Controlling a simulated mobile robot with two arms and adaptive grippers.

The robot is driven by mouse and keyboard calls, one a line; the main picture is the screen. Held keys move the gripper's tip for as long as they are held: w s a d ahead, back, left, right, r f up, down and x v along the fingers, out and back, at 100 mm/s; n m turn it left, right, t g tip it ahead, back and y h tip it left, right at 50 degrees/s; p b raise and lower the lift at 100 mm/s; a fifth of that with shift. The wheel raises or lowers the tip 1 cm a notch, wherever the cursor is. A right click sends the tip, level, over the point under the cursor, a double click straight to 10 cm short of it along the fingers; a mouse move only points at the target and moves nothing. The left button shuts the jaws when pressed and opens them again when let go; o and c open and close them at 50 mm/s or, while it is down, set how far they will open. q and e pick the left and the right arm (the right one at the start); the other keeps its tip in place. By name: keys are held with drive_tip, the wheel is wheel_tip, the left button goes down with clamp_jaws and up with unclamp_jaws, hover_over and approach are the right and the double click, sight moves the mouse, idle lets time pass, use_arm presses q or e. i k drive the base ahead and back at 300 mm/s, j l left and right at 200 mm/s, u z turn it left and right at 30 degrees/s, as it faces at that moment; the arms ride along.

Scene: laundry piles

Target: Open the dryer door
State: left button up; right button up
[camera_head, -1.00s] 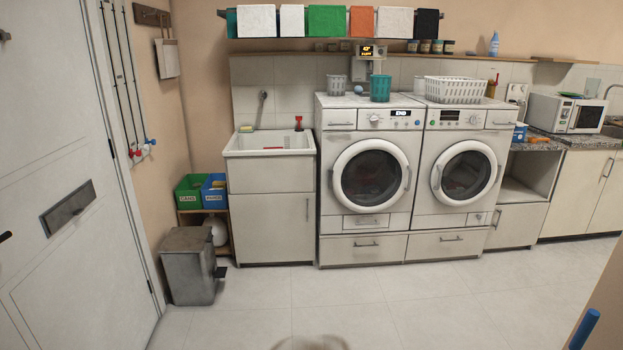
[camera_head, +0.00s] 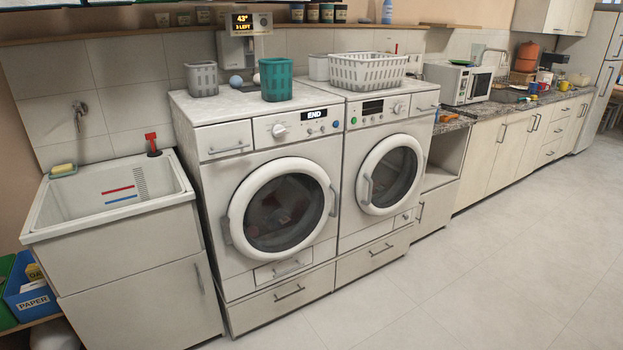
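Two white front-loading machines stand side by side; no label shows which one is the dryer. The left machine (camera_head: 215,175) has a lit display reading END and a closed round door (camera_head: 283,215) with a handle (camera_head: 334,201) on its right side. Coloured laundry shows dimly behind the glass. The right machine (camera_head: 345,215) has a dark display and a closed round door (camera_head: 391,174) with a handle (camera_head: 367,189) on its left side. Neither of my grippers is in view.
A sink cabinet (camera_head: 120,240) stands left of the machines, with a paper bin (camera_head: 30,295) beside it. A teal basket (camera_head: 276,79) and a white basket (camera_head: 366,71) sit on top. Counters (camera_head: 490,165) run off right. The floor (camera_head: 450,290) in front is clear.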

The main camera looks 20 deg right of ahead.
sight(232, 225)
drive_tip(key=i+l, duration=0.25)
drive_tip(key=i, duration=0.2)
drive_tip(key=i+l+z, duration=0.1)
drive_tip(key=i+l, duration=0.2)
drive_tip(key=i+l+z, duration=0.1)
drive_tip(key=i, duration=0.45)
drive_tip(key=l, duration=0.1)
